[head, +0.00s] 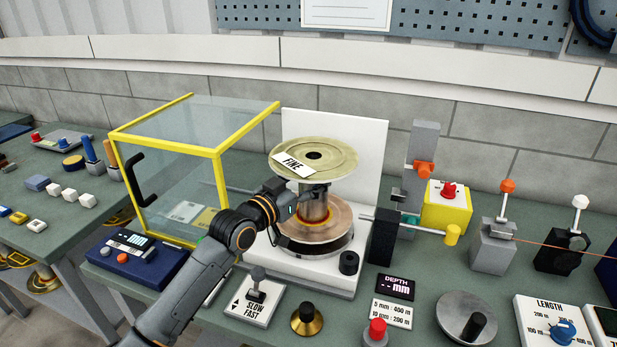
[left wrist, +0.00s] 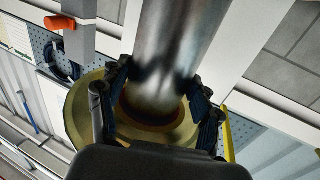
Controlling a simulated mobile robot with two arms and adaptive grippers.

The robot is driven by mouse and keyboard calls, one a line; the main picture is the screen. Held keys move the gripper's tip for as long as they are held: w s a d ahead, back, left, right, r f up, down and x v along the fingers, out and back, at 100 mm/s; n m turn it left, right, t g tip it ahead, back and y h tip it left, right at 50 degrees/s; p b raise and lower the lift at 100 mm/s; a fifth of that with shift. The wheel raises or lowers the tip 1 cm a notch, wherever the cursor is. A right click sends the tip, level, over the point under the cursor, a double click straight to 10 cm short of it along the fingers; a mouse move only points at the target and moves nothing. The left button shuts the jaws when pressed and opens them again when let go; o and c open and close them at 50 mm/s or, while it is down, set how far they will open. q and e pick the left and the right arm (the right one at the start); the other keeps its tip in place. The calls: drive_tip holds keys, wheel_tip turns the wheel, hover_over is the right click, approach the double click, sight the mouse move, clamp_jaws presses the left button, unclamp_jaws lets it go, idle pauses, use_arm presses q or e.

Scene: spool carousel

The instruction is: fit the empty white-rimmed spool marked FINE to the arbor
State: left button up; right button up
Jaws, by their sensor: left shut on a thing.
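The spool marked FINE (head: 335,158) stands upright at the white-backed station, its pale tan top flange bearing a white label. A grey metallic barrel is below the flange, with an orange-brown ring at its foot. A wide tan disc (head: 296,232) lies beneath, on a dark round base; I cannot tell whether the disc belongs to the spool. The arbor is hidden. My left gripper (head: 312,196) is shut on the barrel below the top flange. In the left wrist view its fingers (left wrist: 162,100) sit either side of the metallic barrel (left wrist: 180,45). My right gripper is not in view.
A clear guard box with yellow edges (head: 218,152) stands close at left. A yellow-tipped rod (head: 452,235) and grey post (head: 420,145) stand at right. A black knob (head: 348,263), SLOW/FAST lever panel (head: 254,304), brass knob (head: 306,318) and red button (head: 377,328) line the front.

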use_arm(q)
drive_tip(key=shift+f+b, duration=0.95)
drive_tip(key=shift+f, duration=0.25)
drive_tip(key=o, duration=1.9)
drive_tip(key=shift+c, duration=0.2)
drive_tip(key=shift+o, duration=0.2)
drive_tip(key=shift+s, duration=0.15)
drive_tip(key=shift+f, duration=0.1)
drive_tip(key=shift+r+p, duration=1.4)
